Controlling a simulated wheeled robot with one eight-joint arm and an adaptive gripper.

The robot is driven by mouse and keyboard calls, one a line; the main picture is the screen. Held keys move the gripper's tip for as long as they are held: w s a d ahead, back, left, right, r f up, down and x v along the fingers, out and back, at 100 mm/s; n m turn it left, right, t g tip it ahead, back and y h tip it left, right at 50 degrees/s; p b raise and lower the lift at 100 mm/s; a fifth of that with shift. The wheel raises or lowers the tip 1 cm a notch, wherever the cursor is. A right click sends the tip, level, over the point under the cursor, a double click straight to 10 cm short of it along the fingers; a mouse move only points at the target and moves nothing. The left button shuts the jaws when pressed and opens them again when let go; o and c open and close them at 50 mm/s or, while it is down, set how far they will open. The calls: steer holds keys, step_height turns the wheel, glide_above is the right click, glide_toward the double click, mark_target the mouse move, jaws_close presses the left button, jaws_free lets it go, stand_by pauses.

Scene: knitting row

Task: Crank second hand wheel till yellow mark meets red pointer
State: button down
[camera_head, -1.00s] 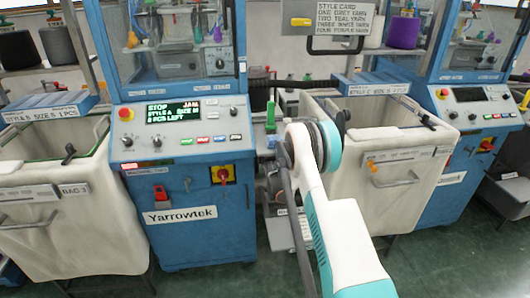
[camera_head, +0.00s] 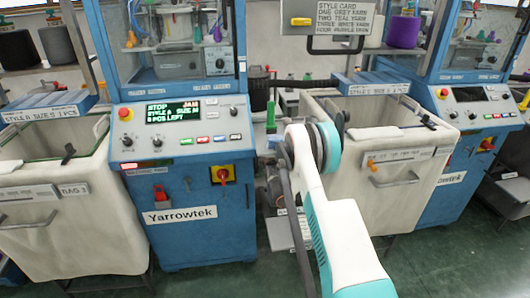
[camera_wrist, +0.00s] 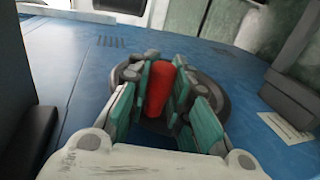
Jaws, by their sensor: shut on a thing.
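In the wrist view my gripper (camera_wrist: 160,72) is shut on an upright red handle (camera_wrist: 158,98), with teal finger pads on both sides of it. Behind the fingers, the dark grey rim of a round hand wheel (camera_wrist: 217,92) shows against a blue machine surface. The fingers cover most of the wheel. I cannot make out a yellow mark or a red pointer. In the head view my own arm hides the gripper and the wheel.
The blue Yarrowtek machine (camera_head: 205,225) stands left of my arm, its display (camera_head: 172,111) reading STOP and JAM. A cream bag bin (camera_head: 345,180) stands close to the right, another (camera_head: 75,225) at far left. Green floor (camera_head: 430,255) is open at lower right.

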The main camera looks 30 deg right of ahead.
steer(key=shift+s+a+f, duration=0.1)
steer(key=shift+s+f, duration=0.2)
steer(key=shift+f, duration=0.5)
steer(key=shift+s+a+f, duration=0.1)
steer(key=shift+s+f, duration=0.25)
steer(key=shift+f, duration=0.5)
steer(key=shift+s+a+f, duration=0.1)
steer(key=shift+s+f, duration=0.2)
steer(key=shift+f, duration=0.6)
steer(key=c, duration=1.5)
jaws_free()
steer(key=shift+o, duration=0.2)
steer(key=v, duration=1.2)
